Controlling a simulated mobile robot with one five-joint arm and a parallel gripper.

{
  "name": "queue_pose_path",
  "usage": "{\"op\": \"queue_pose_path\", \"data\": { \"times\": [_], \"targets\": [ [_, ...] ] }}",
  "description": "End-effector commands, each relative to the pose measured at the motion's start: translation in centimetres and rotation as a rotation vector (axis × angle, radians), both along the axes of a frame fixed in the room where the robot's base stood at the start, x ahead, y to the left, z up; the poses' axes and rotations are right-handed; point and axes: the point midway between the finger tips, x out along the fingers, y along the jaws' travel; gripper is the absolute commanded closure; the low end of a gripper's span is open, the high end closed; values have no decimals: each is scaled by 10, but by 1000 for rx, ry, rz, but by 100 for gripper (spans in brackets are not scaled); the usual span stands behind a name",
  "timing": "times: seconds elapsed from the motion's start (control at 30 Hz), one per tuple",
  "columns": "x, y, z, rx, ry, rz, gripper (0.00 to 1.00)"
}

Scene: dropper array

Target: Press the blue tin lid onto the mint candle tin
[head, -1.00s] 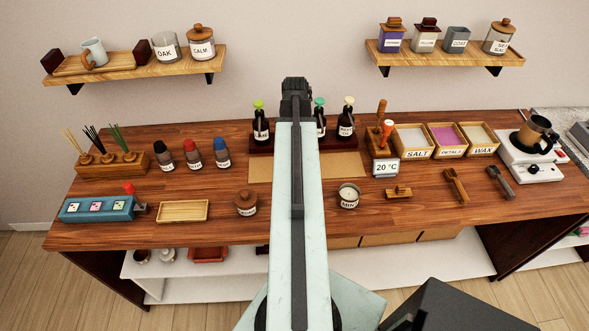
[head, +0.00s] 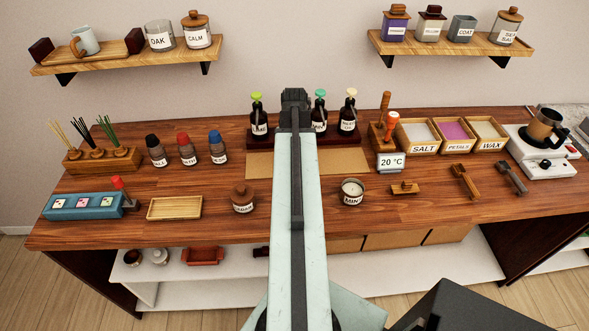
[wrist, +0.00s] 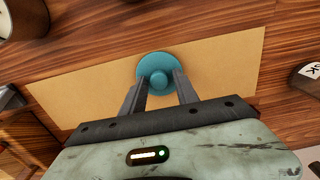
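The blue tin lid (wrist: 153,66) is a round disc with a small knob in the wrist view. It shows in front of the tan mat (wrist: 215,75); its height above the mat is unclear. My gripper (wrist: 160,80) has its two fingers on either side of the lid's knob and appears closed on it. In the head view my arm hides the lid and the fingertips. The mint candle tin (head: 352,192) stands upright and open on the bench, right of my arm, with pale wax and a MINT label.
Dark dropper bottles (head: 348,118) stand in a rack behind the mat. A 20 °C display (head: 391,162) stands behind the mint tin, and a wooden stamp-like piece (head: 404,189) lies right of it.

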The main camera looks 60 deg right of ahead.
Motion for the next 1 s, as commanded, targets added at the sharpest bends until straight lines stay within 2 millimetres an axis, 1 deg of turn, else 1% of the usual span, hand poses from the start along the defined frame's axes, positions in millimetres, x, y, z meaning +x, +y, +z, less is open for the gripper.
{"op": "queue_pose_path", "data": {
  "times": [0.07,0.1,0.2,0.4,0.9,1.0],
  "targets": [
    [0,0,1,0,0,0,64],
    [0,0,1,0,0,0,75],
    [0,0,1,0,0,1,100],
    [0,0,5,0,0,1,100],
    [0,0,51,0,0,1,100],
    [0,0,53,0,0,1,100]
  ]
}}
